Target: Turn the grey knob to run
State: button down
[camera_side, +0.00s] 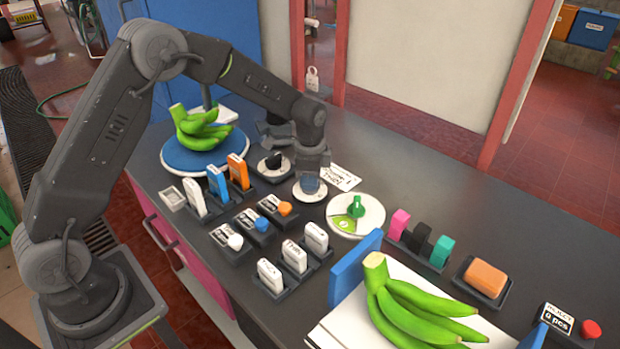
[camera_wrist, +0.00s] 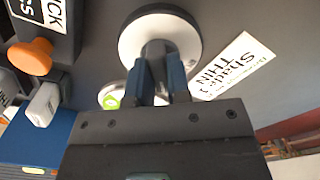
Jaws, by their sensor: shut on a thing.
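The grey knob (camera_wrist: 156,48) stands on a round white dial (camera_wrist: 186,32). In the wrist view my gripper (camera_wrist: 157,70) has its two blue-padded fingers closed on either side of the knob. In the side view the white dial (camera_side: 301,195) lies on the dark counter and my gripper (camera_side: 311,183) comes down over it from above, hiding most of the knob. I cannot read any run mark or pointer on the dial.
A black knob (camera_side: 273,160) and a green knob (camera_side: 357,207) stand on dials close by. A white label card (camera_side: 340,178) lies beside the dial. Small blocks in holders, bananas (camera_side: 400,300) on a white board, and bananas (camera_side: 200,130) on a blue round plate surround the area.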

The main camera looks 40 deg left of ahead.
jog(key=n, duration=0.5)
jog(key=shift+n, duration=0.3)
jog(key=shift+r+n, duration=0.1)
jog(key=shift+n, duration=2.2)
jog(key=c, duration=1.1)
grip_release()
notch_tip(320, 180, up, 14)
jog(key=shift+f, duration=0.1)
